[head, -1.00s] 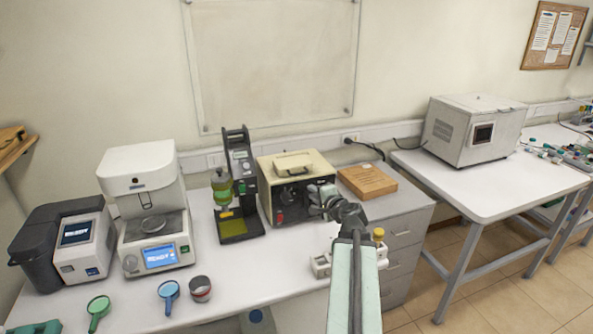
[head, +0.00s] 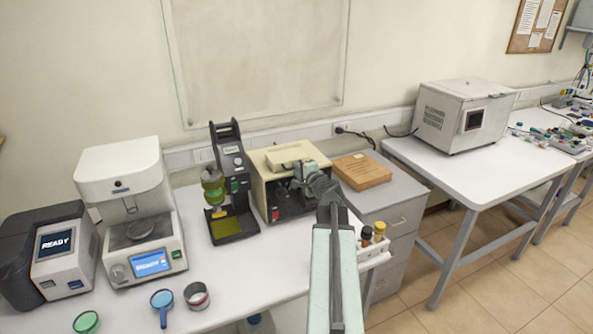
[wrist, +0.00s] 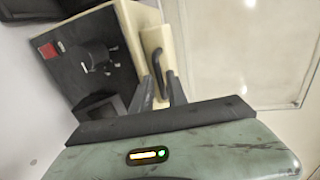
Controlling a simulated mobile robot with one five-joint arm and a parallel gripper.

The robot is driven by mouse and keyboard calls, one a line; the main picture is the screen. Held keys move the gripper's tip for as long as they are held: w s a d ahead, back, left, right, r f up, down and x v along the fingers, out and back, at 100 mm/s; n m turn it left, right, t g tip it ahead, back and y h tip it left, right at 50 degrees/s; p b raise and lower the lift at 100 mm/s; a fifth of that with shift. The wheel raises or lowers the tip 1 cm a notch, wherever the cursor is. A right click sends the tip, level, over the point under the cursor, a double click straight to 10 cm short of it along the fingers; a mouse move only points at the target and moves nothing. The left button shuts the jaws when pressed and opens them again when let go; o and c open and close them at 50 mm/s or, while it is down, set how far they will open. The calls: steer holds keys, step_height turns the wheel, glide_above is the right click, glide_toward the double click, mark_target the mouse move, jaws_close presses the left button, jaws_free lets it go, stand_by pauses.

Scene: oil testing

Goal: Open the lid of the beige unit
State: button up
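The beige unit (head: 258,180) stands on the white bench, with a dark front and a beige top. Its lid (head: 287,153) is a raised beige piece lying flat on top and looks closed. In the wrist view the lid (wrist: 152,38) shows a dark curved handle (wrist: 158,62). My gripper (head: 303,172) is at the upper front of the unit, close to the lid. In the wrist view its two fingers (wrist: 160,88) are apart, with the handle just beyond or between their tips. I cannot tell whether they touch it.
A black stand with a green flask (head: 213,187) is left of the unit. A wooden box (head: 362,172) is to its right on a grey drawer cabinet. A white rack with vials (head: 373,250) is at the bench's right edge. Cups and magnifiers lie front left.

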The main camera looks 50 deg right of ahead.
mark_target(289, 162)
steer(key=shift+x, duration=1.25)
steer(key=shift+s, duration=0.1)
jaws_close()
